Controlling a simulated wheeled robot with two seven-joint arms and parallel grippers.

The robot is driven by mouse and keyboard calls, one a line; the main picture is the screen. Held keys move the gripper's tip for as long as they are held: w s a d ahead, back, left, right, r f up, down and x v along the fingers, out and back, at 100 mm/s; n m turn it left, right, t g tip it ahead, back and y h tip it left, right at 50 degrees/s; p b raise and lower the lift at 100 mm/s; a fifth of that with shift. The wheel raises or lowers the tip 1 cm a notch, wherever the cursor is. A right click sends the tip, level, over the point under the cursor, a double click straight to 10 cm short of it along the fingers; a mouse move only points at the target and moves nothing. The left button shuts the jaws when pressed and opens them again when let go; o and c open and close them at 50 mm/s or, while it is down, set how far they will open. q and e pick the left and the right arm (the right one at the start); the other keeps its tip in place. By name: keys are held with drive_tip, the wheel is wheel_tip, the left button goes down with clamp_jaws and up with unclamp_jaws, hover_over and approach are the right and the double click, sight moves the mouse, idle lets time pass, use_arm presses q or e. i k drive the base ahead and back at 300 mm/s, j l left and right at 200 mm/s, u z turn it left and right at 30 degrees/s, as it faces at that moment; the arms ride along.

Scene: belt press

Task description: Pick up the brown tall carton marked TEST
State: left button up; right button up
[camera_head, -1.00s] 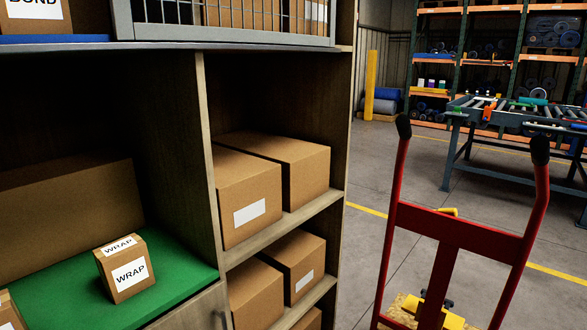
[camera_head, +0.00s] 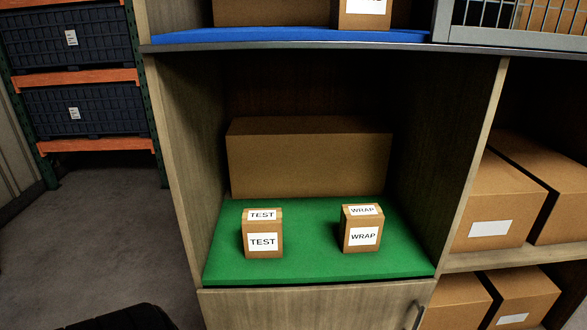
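The brown tall carton marked TEST (camera_head: 249,245) stands upright on the left part of a green mat (camera_head: 310,268) inside a wooden shelf compartment. White labels reading TEST show on its front and top. A similar brown carton marked WRAP (camera_head: 347,246) stands to its right on the same mat, with a clear gap between them. Neither gripper shows in the head view.
A long plain brown box (camera_head: 310,160) lies behind the two cartons. Wooden side walls and an upper shelf with a blue mat (camera_head: 290,36) bound the compartment. More boxes (camera_head: 500,200) fill the right shelves. Dark crates (camera_head: 80,38) sit on a rack at left, with open floor below.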

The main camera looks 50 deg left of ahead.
sight(262, 229)
drive_tip(key=u, duration=1.7)
